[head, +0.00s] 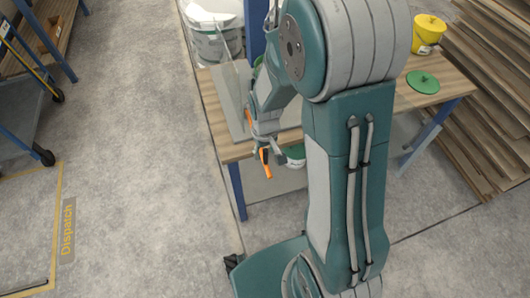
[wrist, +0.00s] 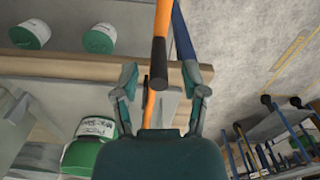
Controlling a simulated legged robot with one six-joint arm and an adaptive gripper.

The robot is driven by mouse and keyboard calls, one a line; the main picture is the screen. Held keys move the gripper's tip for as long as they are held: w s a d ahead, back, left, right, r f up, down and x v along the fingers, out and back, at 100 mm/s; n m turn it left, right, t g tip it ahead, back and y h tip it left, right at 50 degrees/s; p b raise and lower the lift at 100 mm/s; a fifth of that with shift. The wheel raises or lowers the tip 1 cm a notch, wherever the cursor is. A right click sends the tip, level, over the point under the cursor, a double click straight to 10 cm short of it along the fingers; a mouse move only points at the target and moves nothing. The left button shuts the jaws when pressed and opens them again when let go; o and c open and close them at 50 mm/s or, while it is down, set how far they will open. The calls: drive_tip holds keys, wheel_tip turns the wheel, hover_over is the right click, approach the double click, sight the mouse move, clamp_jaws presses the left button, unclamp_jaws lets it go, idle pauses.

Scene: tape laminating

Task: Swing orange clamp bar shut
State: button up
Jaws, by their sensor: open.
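The orange clamp bar (head: 265,163) shows in the head view at the front edge of the wooden bench, sticking out beyond it. In the wrist view the orange bar (wrist: 162,18) comes down from the top centre and has a black end part. A thinner orange piece (wrist: 149,108) shows below it, partly hidden by my gripper. My gripper (wrist: 160,76) is open, one finger on each side of the bar's black part in the picture. I cannot tell whether the fingers touch it. In the head view my arm hides much of the bench and the fingertips are too small to make out.
The wooden bench (head: 441,83) has a blue frame, with a yellow pot (head: 428,33) and a green lid (head: 422,82) at its right. A white bucket (head: 212,42) stands behind left. Planks (head: 492,85) lie at right. A blue trolley (head: 25,110) stands at left; the floor between is clear.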

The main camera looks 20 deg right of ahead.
drive_tip(key=shift+f, duration=0.8)
clamp_jaws()
drive_tip(key=shift+d, duration=0.15)
